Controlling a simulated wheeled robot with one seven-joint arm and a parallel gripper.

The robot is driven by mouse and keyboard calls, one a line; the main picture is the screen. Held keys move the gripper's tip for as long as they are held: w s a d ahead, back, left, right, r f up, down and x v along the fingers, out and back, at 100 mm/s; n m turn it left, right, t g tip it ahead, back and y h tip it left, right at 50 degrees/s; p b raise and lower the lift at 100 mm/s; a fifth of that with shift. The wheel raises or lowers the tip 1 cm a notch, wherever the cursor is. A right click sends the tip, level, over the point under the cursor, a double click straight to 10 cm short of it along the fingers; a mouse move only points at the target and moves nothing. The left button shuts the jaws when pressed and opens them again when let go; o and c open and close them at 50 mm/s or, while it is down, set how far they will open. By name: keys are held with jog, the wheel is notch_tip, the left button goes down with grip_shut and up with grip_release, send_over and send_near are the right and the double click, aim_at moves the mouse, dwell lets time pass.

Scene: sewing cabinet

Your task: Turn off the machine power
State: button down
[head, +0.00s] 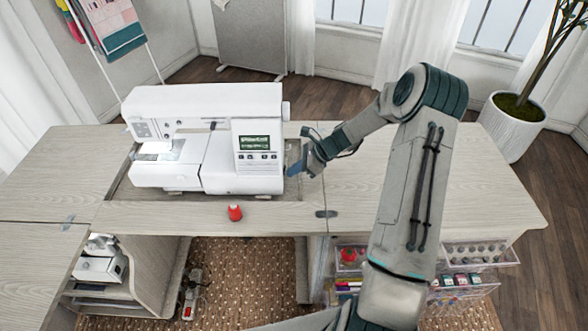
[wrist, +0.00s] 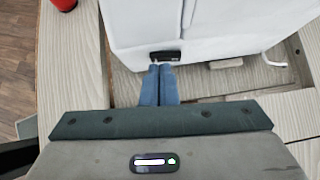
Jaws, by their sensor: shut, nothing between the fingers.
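The white sewing machine (head: 205,140) sits in the recess of the wooden cabinet top, its small screen (head: 254,142) lit green. In the wrist view the side of the machine (wrist: 210,30) fills the upper part, with a dark power switch (wrist: 166,56) low on it. My gripper (head: 292,172) is at the machine's right side. In the wrist view its blue fingers (wrist: 159,70) are shut together and empty, with the tips right at the lower edge of the switch. I cannot tell whether they touch it.
Clear drawers (head: 465,280) hang below at right. A foot pedal (head: 191,290) lies on the rug. The right tabletop is clear.

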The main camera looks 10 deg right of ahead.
jog(key=d, duration=0.2)
jog(key=s+d, duration=0.1)
jog(key=d, duration=0.1)
jog(key=shift+s+d, duration=0.1)
jog(key=shift+s, duration=0.1)
jog(key=v, duration=0.9)
jog(key=shift+s+r+b, duration=0.25)
jog(key=shift+r+b, duration=0.15)
jog(key=shift+b, duration=0.05)
